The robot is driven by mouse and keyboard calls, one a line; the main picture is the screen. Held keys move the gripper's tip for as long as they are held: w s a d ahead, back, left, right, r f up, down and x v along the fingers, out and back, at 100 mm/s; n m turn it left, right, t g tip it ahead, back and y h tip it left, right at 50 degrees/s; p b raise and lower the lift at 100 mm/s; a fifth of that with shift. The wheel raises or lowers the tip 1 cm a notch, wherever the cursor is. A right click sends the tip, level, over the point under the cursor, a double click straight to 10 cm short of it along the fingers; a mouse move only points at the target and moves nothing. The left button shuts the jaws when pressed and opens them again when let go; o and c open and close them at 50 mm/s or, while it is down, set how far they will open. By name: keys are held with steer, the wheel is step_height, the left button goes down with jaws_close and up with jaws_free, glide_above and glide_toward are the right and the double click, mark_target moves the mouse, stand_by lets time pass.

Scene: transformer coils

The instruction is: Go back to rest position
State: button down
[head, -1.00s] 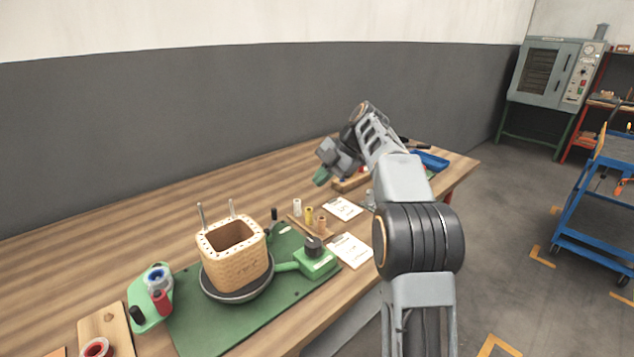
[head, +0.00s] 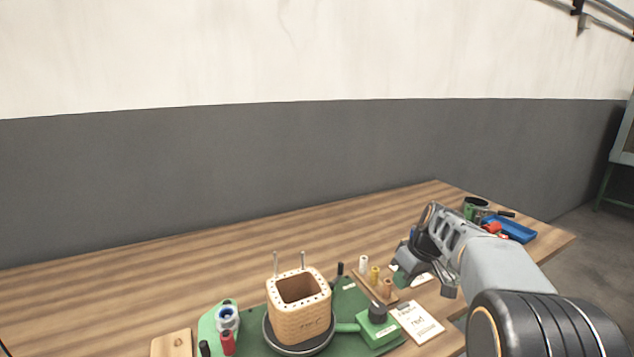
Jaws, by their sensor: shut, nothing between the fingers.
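My gripper (head: 399,279) is at the end of my arm on the right of the head view. It points down and to the left, over the bench near the small spools and the cards. Its fingers look shut, with nothing seen between them. A square tan wound coil (head: 301,318) with two metal pins stands upright on a round dark base. It is to the left of my gripper and apart from it.
The wooden bench (head: 220,271) runs along a grey and white wall. A green mat (head: 254,345) carries the coil and a green device (head: 376,325). White, yellow and brown spools (head: 374,274) stand close to my gripper. A blue tray (head: 512,230) lies at the far right. The bench behind the coil is clear.

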steer(key=s+a+r+m+h+p, duration=0.1)
steer(key=s+r+m+p, duration=0.1)
steer(key=s, duration=0.5)
steer(key=s+a+r+m+t+h+p, duration=0.1)
steer(key=s+a+r+m+p, duration=0.1)
steer(key=s+r+p, duration=0.3)
steer(key=s+a+r+m+t+h+p, duration=0.1)
steer(key=s+r+m+p, duration=0.1)
steer(key=s+r+p, duration=0.2)
steer(key=s+p, duration=0.3)
steer(key=s, duration=0.3)
steer(key=shift+a+r, duration=0.25)
